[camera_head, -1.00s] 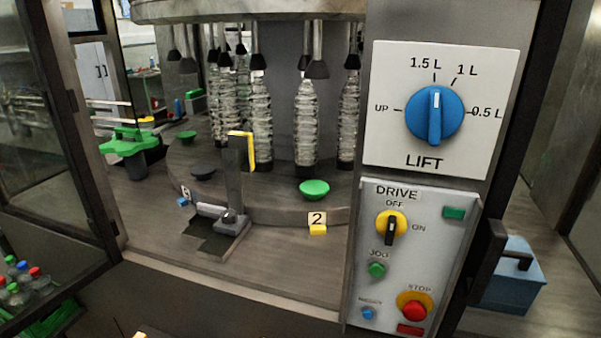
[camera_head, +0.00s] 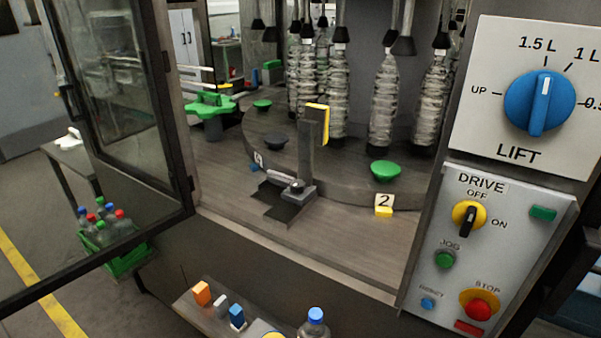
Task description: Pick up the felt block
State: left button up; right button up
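Several small blocks stand on a narrow shelf at the bottom of the head view: an orange block (camera_head: 201,293), a grey-white piece (camera_head: 221,306) and a blue block with a white lower part (camera_head: 237,317). I cannot tell from their look which one is the felt block. They stand close together in a row, and nothing touches them from above. Neither of my grippers is in view.
The shelf (camera_head: 186,306) also bears a blue-capped bottle (camera_head: 315,325) and a round yellow-and-blue thing (camera_head: 273,335), cut off below. An open glass door (camera_head: 120,110) stands left. The control panel (camera_head: 483,255) is at right. A green crate (camera_head: 126,262) holds bottles on the floor.

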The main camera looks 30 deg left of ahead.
aim_at(237, 317)
jog(key=u, duration=1.4)
